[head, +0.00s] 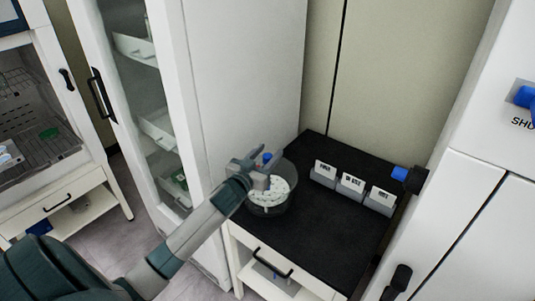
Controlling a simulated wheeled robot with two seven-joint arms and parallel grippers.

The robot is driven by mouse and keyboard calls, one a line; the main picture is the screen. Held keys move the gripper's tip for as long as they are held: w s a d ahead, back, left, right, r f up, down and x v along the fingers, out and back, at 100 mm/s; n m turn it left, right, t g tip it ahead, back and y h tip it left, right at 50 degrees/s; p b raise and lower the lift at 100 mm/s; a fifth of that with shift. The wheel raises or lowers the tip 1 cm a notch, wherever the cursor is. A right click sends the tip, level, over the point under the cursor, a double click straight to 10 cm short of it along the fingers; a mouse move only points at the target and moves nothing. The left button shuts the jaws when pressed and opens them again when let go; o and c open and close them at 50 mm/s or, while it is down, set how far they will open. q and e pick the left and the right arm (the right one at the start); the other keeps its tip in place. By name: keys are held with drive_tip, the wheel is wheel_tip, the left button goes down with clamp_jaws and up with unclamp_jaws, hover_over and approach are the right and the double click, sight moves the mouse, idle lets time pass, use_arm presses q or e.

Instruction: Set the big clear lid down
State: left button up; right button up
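The big clear lid (289,184) is a see-through round shape at the front left of the black bench top. White material (268,192) shows through it. A small blue part (267,157) shows at its top. My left gripper (262,170) reaches in from the lower left and is at the top of the lid, its fingers close around the blue part. The fingers hide part of the lid. I cannot tell whether the lid's lower rim touches the bench. My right gripper is not in view.
The black bench top (325,229) has clear room right of the lid. Several labelled grey holders (351,186) stand in a row towards the back right. A tall white cabinet (240,75) stands behind left. A white machine (480,215) with a black handle closes off the right.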

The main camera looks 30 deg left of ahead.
use_arm(q)
drive_tip(key=shift+r, duration=0.1)
drive_tip(key=shift+r+p, duration=0.4)
drive_tip(key=shift+r, duration=0.2)
drive_tip(key=s+d+b, duration=0.1)
drive_tip(key=s+b, duration=0.2)
drive_tip(key=s, duration=0.9)
drive_tip(key=shift+r, duration=0.15)
idle(0.6)
idle(0.8)
